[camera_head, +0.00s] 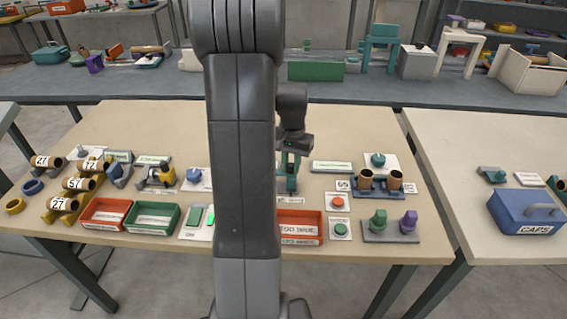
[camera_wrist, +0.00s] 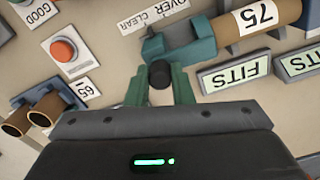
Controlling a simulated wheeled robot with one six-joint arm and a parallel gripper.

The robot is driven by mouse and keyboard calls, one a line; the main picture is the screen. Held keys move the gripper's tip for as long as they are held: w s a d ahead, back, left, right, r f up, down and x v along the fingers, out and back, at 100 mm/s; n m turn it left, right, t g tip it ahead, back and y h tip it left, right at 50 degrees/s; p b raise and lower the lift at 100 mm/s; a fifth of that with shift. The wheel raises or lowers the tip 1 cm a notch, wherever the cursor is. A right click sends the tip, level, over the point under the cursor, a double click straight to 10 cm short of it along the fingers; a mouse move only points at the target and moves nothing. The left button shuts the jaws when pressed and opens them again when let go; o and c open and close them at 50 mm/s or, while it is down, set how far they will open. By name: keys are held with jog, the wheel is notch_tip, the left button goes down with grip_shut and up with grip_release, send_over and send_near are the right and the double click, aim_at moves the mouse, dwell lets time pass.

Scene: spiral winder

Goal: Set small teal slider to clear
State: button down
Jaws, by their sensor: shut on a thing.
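The small teal slider (camera_wrist: 180,42) shows in the wrist view as a teal block next to a brown tube (camera_wrist: 262,22) marked 75. A dark round knob (camera_wrist: 160,74) stands at its near side. My gripper (camera_wrist: 159,84) has one green finger on each side of this knob and is shut on it. A white label (camera_wrist: 153,14) reading OVER and CLEAR lies beyond the slider, to the left. In the head view my gripper (camera_head: 289,168) is over the middle of the table, and my arm hides much of the slider area.
Two FITS plates (camera_wrist: 235,76) lie right of the slider in the wrist view. A red button (camera_wrist: 63,49) and a holder with two upright tubes (camera_wrist: 45,112) stand left. Red (camera_head: 105,214) and green (camera_head: 153,218) trays sit along the table's front.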

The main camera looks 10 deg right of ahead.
jog(key=shift+s+d, duration=0.1)
jog(key=shift+d, duration=0.3)
jog(key=c, duration=1.7)
grip_release()
jog(key=o, duration=0.4)
jog(key=shift+d, duration=0.15)
jog(key=shift+o, duration=0.2)
jog(key=shift+r, duration=0.1)
notch_tip(320, 180, up, 14)
jog(key=shift+f, duration=0.3)
